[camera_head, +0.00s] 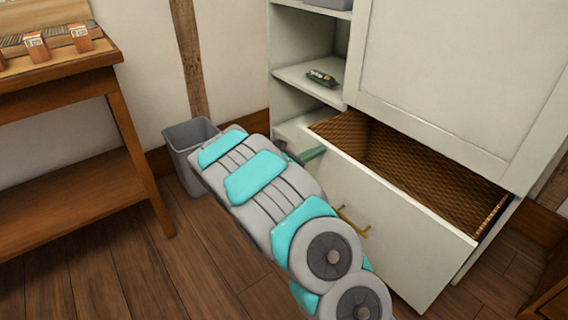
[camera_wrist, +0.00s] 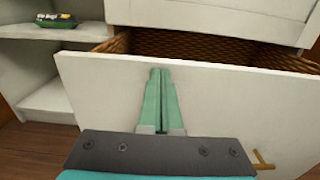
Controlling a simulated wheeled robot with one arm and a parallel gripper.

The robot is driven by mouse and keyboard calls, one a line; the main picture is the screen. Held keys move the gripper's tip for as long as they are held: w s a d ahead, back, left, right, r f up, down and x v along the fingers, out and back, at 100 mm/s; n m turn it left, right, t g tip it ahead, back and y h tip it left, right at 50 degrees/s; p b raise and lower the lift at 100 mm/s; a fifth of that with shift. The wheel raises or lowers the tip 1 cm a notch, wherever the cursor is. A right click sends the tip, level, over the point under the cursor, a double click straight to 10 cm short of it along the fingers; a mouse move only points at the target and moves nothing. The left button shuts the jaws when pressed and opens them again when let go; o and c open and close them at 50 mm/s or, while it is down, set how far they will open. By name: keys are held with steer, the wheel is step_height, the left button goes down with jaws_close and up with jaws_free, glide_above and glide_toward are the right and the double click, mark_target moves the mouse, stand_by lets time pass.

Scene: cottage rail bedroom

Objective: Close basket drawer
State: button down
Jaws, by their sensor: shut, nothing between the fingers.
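The basket drawer (camera_head: 392,222) is at the bottom of the white cabinet and stands pulled out, with its woven basket inside (camera_head: 425,168) showing. Its white front panel fills much of the wrist view (camera_wrist: 225,105). A brass handle (camera_head: 352,222) is on the front, partly behind my arm; it shows at the lower right in the wrist view (camera_wrist: 262,160). My gripper (camera_wrist: 160,75) is shut and empty. Its green fingertips point at the drawer front near the top edge, left of the handle. I cannot tell whether they touch it. In the head view my gripper (camera_head: 318,153) is partly hidden by my arm.
The white cabinet (camera_head: 450,70) has open shelves at left, with a small green packet (camera_head: 321,78) on one. A grey bin (camera_head: 190,135) stands left of my arm. A wooden table (camera_head: 60,65) is at far left. Wooden floor (camera_head: 200,270) is clear in front.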

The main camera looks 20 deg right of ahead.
steer(key=x, duration=2.4)
steer(key=shift+d, duration=0.4)
steer(key=shift+w+r, duration=0.15)
